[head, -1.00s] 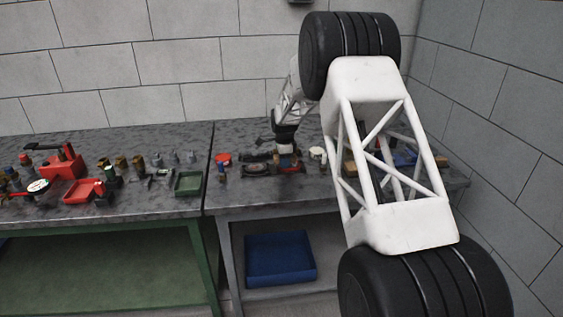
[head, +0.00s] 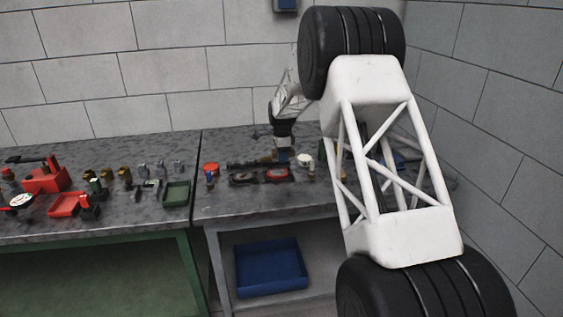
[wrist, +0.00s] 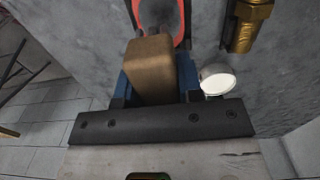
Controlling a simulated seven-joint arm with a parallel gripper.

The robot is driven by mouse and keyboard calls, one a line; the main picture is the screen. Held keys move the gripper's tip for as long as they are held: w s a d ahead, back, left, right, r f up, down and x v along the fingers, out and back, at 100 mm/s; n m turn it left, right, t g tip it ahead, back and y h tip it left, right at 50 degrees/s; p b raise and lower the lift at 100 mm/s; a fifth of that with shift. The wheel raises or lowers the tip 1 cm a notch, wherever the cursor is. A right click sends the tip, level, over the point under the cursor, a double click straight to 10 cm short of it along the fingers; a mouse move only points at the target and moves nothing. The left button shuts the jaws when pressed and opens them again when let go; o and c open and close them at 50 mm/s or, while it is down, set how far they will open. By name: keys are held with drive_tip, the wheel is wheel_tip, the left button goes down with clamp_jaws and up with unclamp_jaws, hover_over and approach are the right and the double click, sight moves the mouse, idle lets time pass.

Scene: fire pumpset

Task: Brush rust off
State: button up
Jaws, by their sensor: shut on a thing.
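My gripper (head: 283,157) is over the grey bench at the right. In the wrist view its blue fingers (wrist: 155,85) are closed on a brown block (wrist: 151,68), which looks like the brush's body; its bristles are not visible. A dark part with red rims (head: 262,175) lies on the bench just in front of my gripper. One red-rimmed opening (wrist: 160,14) shows past the block in the wrist view. I cannot tell whether the brush touches this part. Rust cannot be made out clearly in either view.
A white round cap (wrist: 217,79) and a brass fitting (wrist: 247,24) are close to the right of my gripper. A red-topped piece (head: 211,168) stands to the left. A green tray (head: 176,194) and several fittings lie farther left. A blue bin (head: 270,267) sits below.

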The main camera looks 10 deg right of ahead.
drive_tip(key=shift+r, duration=1.2)
drive_tip(key=shift+s, duration=0.1)
